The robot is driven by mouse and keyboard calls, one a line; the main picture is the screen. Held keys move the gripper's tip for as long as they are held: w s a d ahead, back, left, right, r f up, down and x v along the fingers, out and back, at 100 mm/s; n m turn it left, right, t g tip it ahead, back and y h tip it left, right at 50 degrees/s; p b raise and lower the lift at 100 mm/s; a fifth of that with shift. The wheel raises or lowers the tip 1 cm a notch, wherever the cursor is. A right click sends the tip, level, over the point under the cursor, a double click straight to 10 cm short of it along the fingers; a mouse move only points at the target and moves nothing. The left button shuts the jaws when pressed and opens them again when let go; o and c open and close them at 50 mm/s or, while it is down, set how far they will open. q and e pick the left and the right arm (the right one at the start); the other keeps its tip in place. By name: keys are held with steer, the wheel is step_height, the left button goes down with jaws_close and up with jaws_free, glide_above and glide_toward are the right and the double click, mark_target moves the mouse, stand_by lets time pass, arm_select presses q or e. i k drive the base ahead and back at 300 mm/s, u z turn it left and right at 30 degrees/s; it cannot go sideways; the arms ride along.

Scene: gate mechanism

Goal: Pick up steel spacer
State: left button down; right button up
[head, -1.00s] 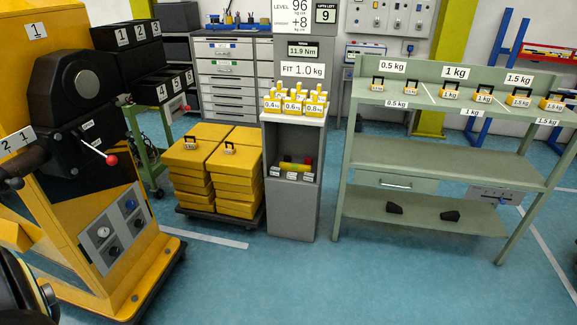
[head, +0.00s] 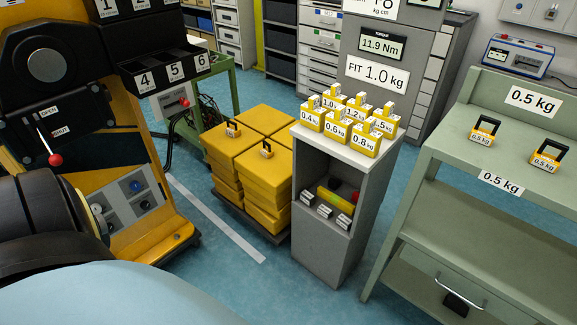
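No part that I can name for certain as the steel spacer shows. Several small silver-grey blocks (head: 325,211) lie in a row at the front of the open cubby in the grey pedestal (head: 330,252). They look metallic, but are too small to identify surely. A yellow bar (head: 332,199) with a green patch lies behind them, and a small red thing is at the cubby's right. On the pedestal's top stand yellow weights (head: 337,130) labelled from 0.4 upward. Neither of my grippers is in view.
Yellow stacked blocks (head: 262,185) stand left of the pedestal. A green shelf (head: 508,114) with two 0.5 kg weights is at right. The yellow machine (head: 125,170) with a red-knobbed lever is at left. Blue floor (head: 225,265) is free in front. A pale blue rounded shape fills the bottom left.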

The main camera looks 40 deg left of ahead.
mark_target(308, 198)
steer(key=u, duration=1.15)
steer(key=i, duration=1.15)
steer(key=u, duration=1.1)
